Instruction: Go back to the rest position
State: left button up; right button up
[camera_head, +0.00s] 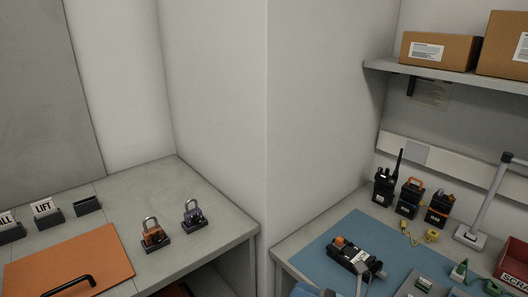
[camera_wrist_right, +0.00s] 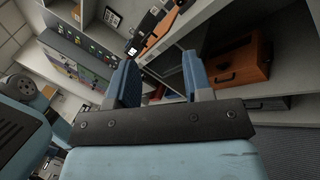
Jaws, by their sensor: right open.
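My right gripper (camera_wrist_right: 160,78) is open in the right wrist view, with its two blue and grey fingers apart and nothing held between them. In the head view only a small blue part of my right gripper (camera_head: 308,290) shows at the bottom edge, in front of the blue mat (camera_head: 325,262). My left gripper is not in view. A black handheld radio (camera_head: 350,256) with an orange knob lies on the mat, just beyond the right gripper in the picture.
Several radios (camera_head: 408,198) stand at the back of the right bench. A shelf (camera_head: 440,75) with cardboard boxes (camera_head: 438,50) hangs above. A wall corner (camera_head: 265,130) separates this bench from the left one, which holds two padlocks (camera_head: 153,234) and an orange panel (camera_head: 70,262).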

jog(key=s+d+f+n+t+h+b, duration=0.1)
jog(key=s+d+f+n+h, duration=0.35)
jog(key=f+n, duration=0.5)
jog(key=s+d+f+n+h+b, duration=0.1)
jog(key=s+d+f+n+h, duration=0.35)
jog(key=n, duration=0.85)
jog(key=s+d+f+n+t+h+b, duration=0.15)
jog(key=s+f+n+h, duration=0.4)
jog(key=f+n, duration=0.55)
pick_arm(q)
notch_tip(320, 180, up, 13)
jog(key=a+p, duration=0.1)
jog(key=p, duration=1.9)
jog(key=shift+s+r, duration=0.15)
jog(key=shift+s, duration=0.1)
pick_arm(e)
notch_tip(320, 180, up, 16)
jog(key=s+d+n, duration=0.1)
jog(key=shift+d, duration=0.2)
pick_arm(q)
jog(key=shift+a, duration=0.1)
pick_arm(e)
jog(key=shift+g, duration=0.25)
